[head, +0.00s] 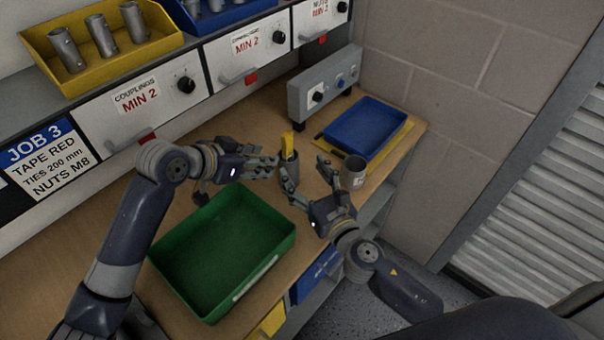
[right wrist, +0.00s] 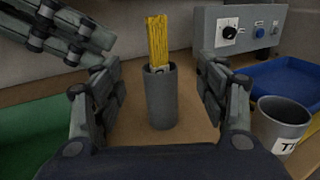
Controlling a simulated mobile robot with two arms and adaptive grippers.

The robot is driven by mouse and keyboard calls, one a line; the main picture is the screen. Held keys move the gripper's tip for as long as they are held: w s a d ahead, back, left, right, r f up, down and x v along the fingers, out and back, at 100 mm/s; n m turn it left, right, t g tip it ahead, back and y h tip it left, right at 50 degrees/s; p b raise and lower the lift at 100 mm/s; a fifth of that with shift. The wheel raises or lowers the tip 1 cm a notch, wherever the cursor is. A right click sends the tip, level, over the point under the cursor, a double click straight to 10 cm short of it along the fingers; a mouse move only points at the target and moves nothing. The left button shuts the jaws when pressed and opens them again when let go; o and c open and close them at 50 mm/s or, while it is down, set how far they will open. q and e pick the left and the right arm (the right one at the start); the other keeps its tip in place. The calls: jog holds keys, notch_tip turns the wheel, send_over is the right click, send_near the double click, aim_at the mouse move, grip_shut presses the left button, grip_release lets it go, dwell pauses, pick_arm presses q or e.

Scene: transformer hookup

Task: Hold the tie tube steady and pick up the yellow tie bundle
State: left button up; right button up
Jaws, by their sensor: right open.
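The grey tie tube (head: 289,183) stands upright on the bench, with the yellow tie bundle (head: 288,146) sticking out of its top. In the right wrist view the tube (right wrist: 161,100) and the yellow ties (right wrist: 157,40) show ahead, between my right gripper's fingers. My right gripper (head: 306,172) is open and empty, with a gap between each finger and the tube in the right wrist view. My left gripper (head: 275,166) is just left of the tube in the head view. Its fingers also show at the upper left of the right wrist view (right wrist: 107,52); their opening is unclear.
A grey labelled cup (head: 353,172) stands right of my right gripper. Behind it is a blue tray (head: 364,128) on a yellow board. A green bin (head: 222,250) lies in front of my left arm. A grey control box (head: 322,88) stands at the back.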

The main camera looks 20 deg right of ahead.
send_near(293, 178)
jog(key=w, duration=0.4)
jog(key=shift+w+a+f, duration=0.1)
jog(key=shift+w+a, duration=0.05)
jog(key=shift+a, duration=0.2)
jog(key=w, duration=0.3)
jog(key=w+a, duration=0.1)
jog(key=w, duration=0.2)
jog(key=shift+w+a, duration=0.2)
jog(key=shift+w, duration=0.1)
jog(key=shift+c, duration=0.4)
jog(key=c, duration=1)
pick_arm(q)
jog(key=shift+o, duration=0.6)
